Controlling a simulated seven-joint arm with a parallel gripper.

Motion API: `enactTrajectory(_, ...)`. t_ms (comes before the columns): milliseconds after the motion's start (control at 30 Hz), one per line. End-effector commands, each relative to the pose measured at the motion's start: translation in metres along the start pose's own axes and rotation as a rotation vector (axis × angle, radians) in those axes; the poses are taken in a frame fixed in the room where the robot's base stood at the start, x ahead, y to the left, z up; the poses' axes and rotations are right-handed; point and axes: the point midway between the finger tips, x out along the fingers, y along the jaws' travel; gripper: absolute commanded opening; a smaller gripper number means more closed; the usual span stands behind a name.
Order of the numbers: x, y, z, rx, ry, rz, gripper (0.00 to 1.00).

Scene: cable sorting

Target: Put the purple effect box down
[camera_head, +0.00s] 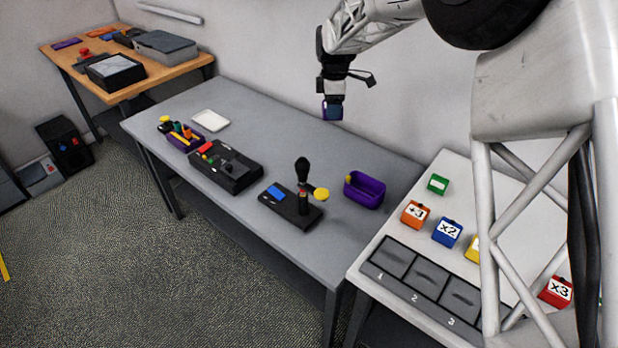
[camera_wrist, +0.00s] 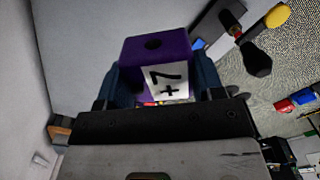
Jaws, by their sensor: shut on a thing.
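The purple effect box (camera_wrist: 152,50) is a small cube with a dark round hole on one face and a white label with dark markings. My gripper (camera_wrist: 160,85) is shut on it, with a blue finger pad on each side. In the head view my gripper (camera_head: 333,108) hangs above the back edge of the long grey table, and a sliver of the purple box (camera_head: 325,112) shows between the fingers. The box is in the air, apart from the table.
The grey table (camera_head: 290,160) holds a purple bin (camera_head: 365,190), a joystick device (camera_head: 292,205), a black control box (camera_head: 226,166) and a white tray (camera_head: 211,120). A white table on the right has orange (camera_head: 415,214), blue (camera_head: 447,232) and other boxes beside a numbered slot tray (camera_head: 425,275).

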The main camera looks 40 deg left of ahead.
Motion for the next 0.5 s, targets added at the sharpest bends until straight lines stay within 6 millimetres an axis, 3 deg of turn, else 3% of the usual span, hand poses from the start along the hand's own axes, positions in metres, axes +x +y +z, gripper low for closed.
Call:
enactTrajectory(100, 0.002, 0.009, -0.027, -0.029, 0.000, 0.001, 0.34)
enactTrajectory(333, 0.006, 0.022, -0.070, -0.072, 0.000, 0.002, 0.34)
enactTrajectory(500, 0.045, 0.021, -0.067, -0.070, 0.000, -0.003, 0.34)
